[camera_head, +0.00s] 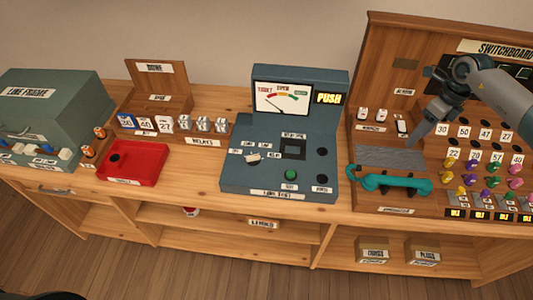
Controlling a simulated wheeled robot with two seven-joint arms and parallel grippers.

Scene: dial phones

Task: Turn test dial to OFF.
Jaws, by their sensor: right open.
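The test set is a blue-grey box (235,182) at the middle of the bench, with a sloping panel and an upright meter (283,98). A pale pointer knob (252,157), which looks like the test dial, sits on the left of its panel with small labels around it. The labels are too small to read, so I cannot tell its setting. My right gripper (413,138) is open and above the switchboard's grey pad, well to the right of the knob and apart from it. My left gripper is not in view.
A teal handset (390,183) lies on the switchboard ledge right of the test set. A green button (291,174) and a black square socket share the panel. A red tray (133,163) and a row of relays (203,124) stand to the left. The air above the panel is clear.

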